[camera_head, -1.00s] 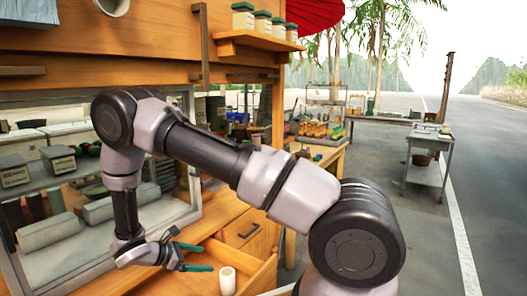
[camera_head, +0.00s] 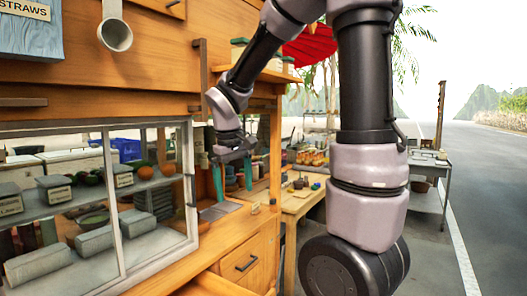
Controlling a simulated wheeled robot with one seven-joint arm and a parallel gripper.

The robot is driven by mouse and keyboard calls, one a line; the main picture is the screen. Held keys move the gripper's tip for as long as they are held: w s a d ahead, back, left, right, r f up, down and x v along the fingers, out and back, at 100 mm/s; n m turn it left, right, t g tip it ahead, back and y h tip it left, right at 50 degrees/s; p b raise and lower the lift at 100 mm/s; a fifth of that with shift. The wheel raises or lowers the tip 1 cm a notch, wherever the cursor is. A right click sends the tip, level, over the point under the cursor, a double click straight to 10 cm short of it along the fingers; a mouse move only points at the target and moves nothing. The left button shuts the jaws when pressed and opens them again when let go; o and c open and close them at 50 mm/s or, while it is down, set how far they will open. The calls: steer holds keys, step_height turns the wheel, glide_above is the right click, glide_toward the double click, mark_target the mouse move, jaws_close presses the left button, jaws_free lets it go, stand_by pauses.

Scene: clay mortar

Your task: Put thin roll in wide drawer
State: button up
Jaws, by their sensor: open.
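My gripper (camera_head: 232,172) is raised in front of the cabinet's right part, with its teal fingers pointing down and apart. It is open, with nothing seen between the fingers. An open wooden drawer (camera_head: 212,286) juts out at the bottom edge, mostly cut off, and its inside is hardly visible. No thin roll can be made out in the current view. A closed drawer (camera_head: 252,258) with a dark handle is just right of the open one, below the counter.
A glass-fronted case (camera_head: 118,190) with boxes and produce fills the left. A grey plate (camera_head: 219,211) lies on the counter below the gripper. A shelf (camera_head: 262,72) juts out above. A wooden side table (camera_head: 304,199) stands beyond the cabinet.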

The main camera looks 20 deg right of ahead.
steer(key=s+d+r+m+t+y, duration=0.3)
steer(key=s+r+m+t, duration=0.3)
steer(key=s+r, duration=0.5)
steer(key=shift+s+d+m, duration=0.2)
steer(key=shift+s+m, duration=0.1)
steer(key=shift+m, duration=0.3)
steer(key=shift+r, duration=0.1)
stand_by(0.7)
